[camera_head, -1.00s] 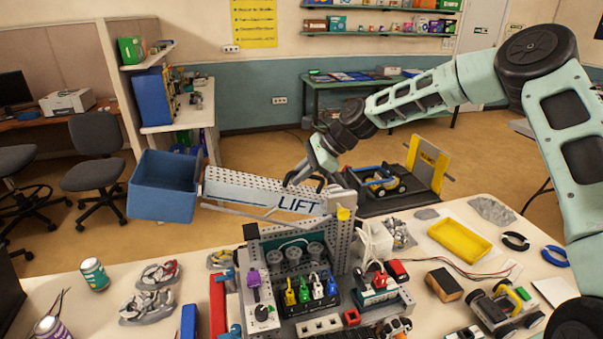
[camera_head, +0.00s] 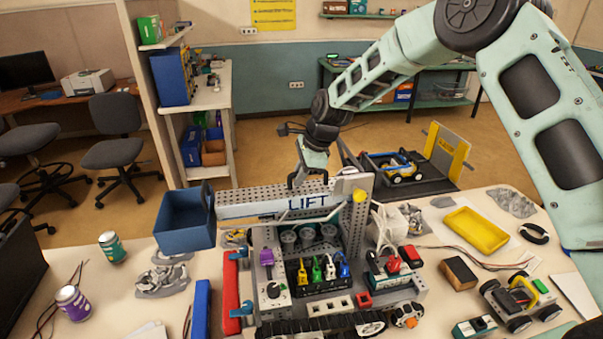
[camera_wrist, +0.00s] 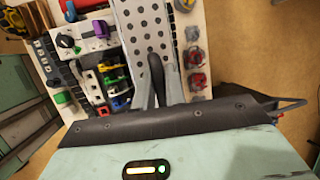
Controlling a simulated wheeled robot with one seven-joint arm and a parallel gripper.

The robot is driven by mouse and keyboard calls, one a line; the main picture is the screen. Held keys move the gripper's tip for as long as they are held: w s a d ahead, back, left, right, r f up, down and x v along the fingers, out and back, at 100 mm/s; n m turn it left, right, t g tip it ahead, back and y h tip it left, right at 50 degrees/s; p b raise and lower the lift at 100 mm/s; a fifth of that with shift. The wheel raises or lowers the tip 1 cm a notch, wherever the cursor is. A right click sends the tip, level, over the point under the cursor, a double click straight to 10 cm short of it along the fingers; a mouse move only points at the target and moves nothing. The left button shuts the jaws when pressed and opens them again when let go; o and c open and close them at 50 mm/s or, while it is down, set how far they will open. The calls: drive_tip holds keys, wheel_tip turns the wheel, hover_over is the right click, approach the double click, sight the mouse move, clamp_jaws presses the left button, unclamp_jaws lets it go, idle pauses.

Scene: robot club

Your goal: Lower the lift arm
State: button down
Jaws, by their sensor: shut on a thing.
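The lift arm (camera_head: 265,205) is a grey perforated beam with a LIFT label. It lies about level across the back of the control rig (camera_head: 310,268), with a blue bin (camera_head: 186,228) at its left end. I cannot tell whether the bin touches the table. My gripper (camera_head: 297,180) comes down from above and is shut on the lift arm, near the label. In the wrist view my gripper's dark fingers (camera_wrist: 158,75) close at the perforated beam (camera_wrist: 145,38); what lies between the tips is partly hidden.
A yellow tray (camera_head: 470,232), a brown block (camera_head: 458,273) and a small wheeled robot (camera_head: 515,300) lie to the right. Cans, including a green one (camera_head: 112,247), stand at left. A platform with a toy vehicle (camera_head: 395,167) is behind the table.

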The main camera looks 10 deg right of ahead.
drive_tip(key=shift+s+f, duration=0.1)
drive_tip(key=shift+f, duration=0.15)
drive_tip(key=c, duration=1.5)
unclamp_jaws()
drive_tip(key=shift+a, duration=0.1)
drive_tip(key=shift+o, duration=0.2)
drive_tip(key=shift+r, duration=0.1)
drive_tip(key=b+v, duration=0.5)
drive_tip(key=v, duration=1.2)
drive_tip(key=shift+r, duration=0.15)
